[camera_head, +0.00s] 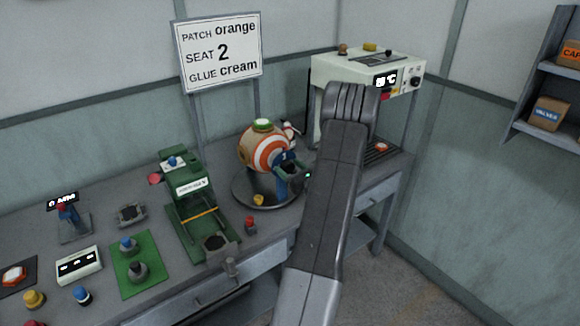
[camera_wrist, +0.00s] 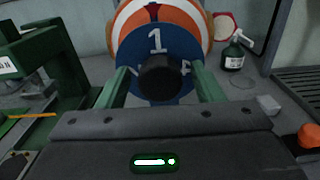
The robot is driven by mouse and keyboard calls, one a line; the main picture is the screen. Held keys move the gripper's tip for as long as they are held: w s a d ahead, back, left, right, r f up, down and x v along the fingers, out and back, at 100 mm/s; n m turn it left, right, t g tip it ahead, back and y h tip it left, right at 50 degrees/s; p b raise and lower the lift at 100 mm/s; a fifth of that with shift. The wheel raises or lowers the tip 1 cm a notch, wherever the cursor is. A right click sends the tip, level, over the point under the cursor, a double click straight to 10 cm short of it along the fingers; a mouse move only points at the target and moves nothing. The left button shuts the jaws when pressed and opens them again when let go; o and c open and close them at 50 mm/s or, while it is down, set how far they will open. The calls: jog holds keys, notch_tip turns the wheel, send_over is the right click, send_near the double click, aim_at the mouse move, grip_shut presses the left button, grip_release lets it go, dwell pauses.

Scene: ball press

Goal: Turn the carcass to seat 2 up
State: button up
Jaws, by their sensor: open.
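The carcass (camera_head: 258,149) is a ball with orange and white bands on a round dark turntable (camera_head: 247,196), with a green-and-white cap (camera_head: 262,125) on top. In the wrist view the carcass (camera_wrist: 187,18) fills the top, behind a blue disc (camera_wrist: 140,45) with a white 1 at its upper edge and partly hidden letters lower down. A black knob (camera_wrist: 160,77) stands out from the disc's middle. My gripper (camera_wrist: 162,80) is open, its green fingers on either side of the knob; contact cannot be told. In the head view my gripper (camera_head: 290,172) is at the ball's right side.
A sign (camera_head: 218,53) reads patch orange, seat 2, glue cream. A green press (camera_head: 195,205) stands left of the turntable and a white heater box (camera_head: 350,68) behind my arm. A dark bottle (camera_wrist: 233,58) and an orange knob (camera_wrist: 309,135) are at right in the wrist view.

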grip_shut()
jog(key=shift+a, duration=0.1)
